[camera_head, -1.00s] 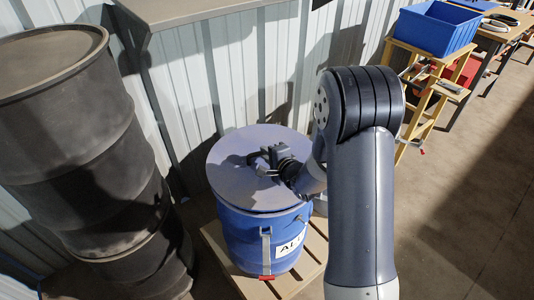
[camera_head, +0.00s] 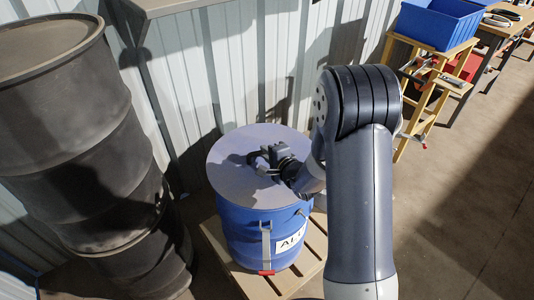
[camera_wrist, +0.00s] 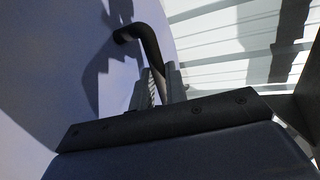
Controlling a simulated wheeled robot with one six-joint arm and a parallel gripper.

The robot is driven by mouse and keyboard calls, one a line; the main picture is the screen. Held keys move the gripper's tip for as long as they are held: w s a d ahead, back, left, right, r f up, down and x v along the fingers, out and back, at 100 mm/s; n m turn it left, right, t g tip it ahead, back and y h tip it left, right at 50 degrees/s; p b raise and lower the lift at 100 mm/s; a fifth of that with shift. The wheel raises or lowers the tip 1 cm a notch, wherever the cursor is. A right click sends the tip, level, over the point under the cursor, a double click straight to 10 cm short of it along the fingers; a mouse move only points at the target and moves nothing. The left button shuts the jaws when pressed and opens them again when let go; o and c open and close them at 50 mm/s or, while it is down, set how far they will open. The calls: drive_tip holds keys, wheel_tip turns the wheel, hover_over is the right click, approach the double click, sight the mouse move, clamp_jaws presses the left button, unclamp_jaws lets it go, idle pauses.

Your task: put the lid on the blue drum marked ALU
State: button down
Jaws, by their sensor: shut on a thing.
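The blue drum marked ALU (camera_head: 242,232) stands upright on a wooden pallet. The round grey-blue lid (camera_head: 228,180) lies across the top of the drum and covers its mouth. From this angle I cannot tell whether it is fully seated. My gripper (camera_head: 268,160) is at the middle of the lid, shut on its dark handle. In the wrist view the bent black handle (camera_wrist: 146,42) stands between the fingers (camera_wrist: 159,88), with the lid (camera_wrist: 60,70) filling the left side. A metal clasp with a red end (camera_head: 266,250) hangs on the drum's front.
A corrugated wall (camera_head: 240,70) is behind. A blue bin (camera_head: 437,25) sits on a wooden stand at the upper right. The floor (camera_head: 470,200) at the right is clear.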

drive_tip(key=shift+r, duration=0.1)
drive_tip(key=c, duration=1.3)
unclamp_jaws()
drive_tip(key=shift+c, duration=0.2)
drive_tip(key=shift+s+f, duration=0.1)
drive_tip(key=shift+f, duration=0.1)
drive_tip(key=p+v, duration=0.1)
drive_tip(key=v, duration=0.9)
drive_tip(key=shift+s+d+r, duration=0.2)
drive_tip(key=shift+s+r, duration=0.05)
drive_tip(key=shift+s, duration=0.05)
drive_tip(key=b+x, duration=0.1)
drive_tip(key=x, duration=1)
drive_tip(key=shift+r+p, duration=0.35)
drive_tip(key=shift+r, duration=0.05)
